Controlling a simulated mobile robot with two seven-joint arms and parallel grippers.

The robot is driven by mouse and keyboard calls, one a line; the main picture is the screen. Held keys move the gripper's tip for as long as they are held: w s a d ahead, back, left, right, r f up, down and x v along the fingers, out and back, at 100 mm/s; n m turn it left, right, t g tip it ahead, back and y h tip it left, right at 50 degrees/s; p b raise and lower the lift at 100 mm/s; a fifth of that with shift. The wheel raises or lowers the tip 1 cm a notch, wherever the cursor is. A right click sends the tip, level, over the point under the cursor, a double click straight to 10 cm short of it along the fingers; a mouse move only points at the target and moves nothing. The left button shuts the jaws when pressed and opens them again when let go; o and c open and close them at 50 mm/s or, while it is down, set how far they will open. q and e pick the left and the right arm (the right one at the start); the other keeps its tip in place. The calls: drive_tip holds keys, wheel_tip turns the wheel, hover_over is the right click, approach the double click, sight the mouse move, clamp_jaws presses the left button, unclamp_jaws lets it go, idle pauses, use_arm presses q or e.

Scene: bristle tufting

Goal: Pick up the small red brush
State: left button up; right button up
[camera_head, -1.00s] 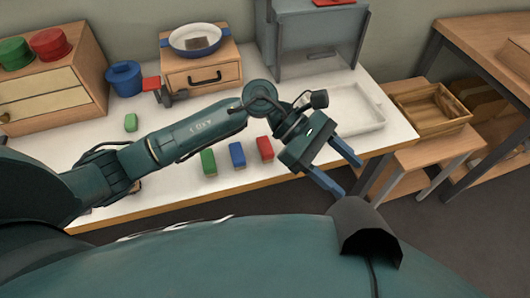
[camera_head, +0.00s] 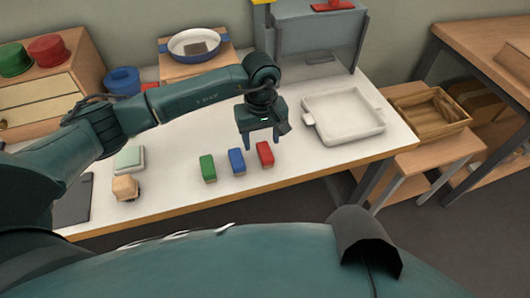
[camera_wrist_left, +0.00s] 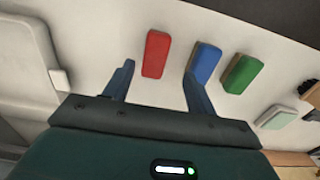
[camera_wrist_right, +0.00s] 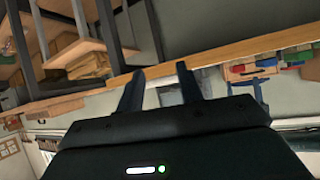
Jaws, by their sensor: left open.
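The small red brush (camera_head: 265,153) lies on the white table in the head view, rightmost in a row with a blue brush (camera_head: 237,161) and a green brush (camera_head: 208,168). My left gripper (camera_head: 262,143) is open and empty, pointing down just above and behind the red brush. In the left wrist view the red brush (camera_wrist_left: 156,54) shows beyond and between the open fingertips (camera_wrist_left: 158,70), apart from them. The blue brush (camera_wrist_left: 205,63) is close to one finger in that picture. My right gripper (camera_wrist_right: 158,72) shows only in its own wrist view, with fingers apart and nothing between them.
A white tray (camera_head: 343,138) stands right of the brushes. A wooden crate (camera_head: 430,111) sits on a stool at the right. A pale green-topped block (camera_head: 129,158) and a tan object (camera_head: 125,187) are at the left. The table front (camera_head: 290,172) is clear.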

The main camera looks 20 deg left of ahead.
sight(265, 150)
use_arm(q)
drive_tip(key=shift+w+d+f+p, duration=0.1)
drive_tip(key=shift+d+f+p, duration=0.1)
drive_tip(key=shift+f, duration=0.7)
drive_tip(key=shift+s+d+f+p, duration=0.1)
drive_tip(key=shift+f+p, duration=0.1)
drive_tip(key=shift+f, duration=0.7)
drive_tip(key=shift+w+d+f+p, duration=0.1)
drive_tip(key=shift+f+p, duration=0.1)
drive_tip(key=shift+f, duration=0.7)
drive_tip(key=c, duration=1.1)
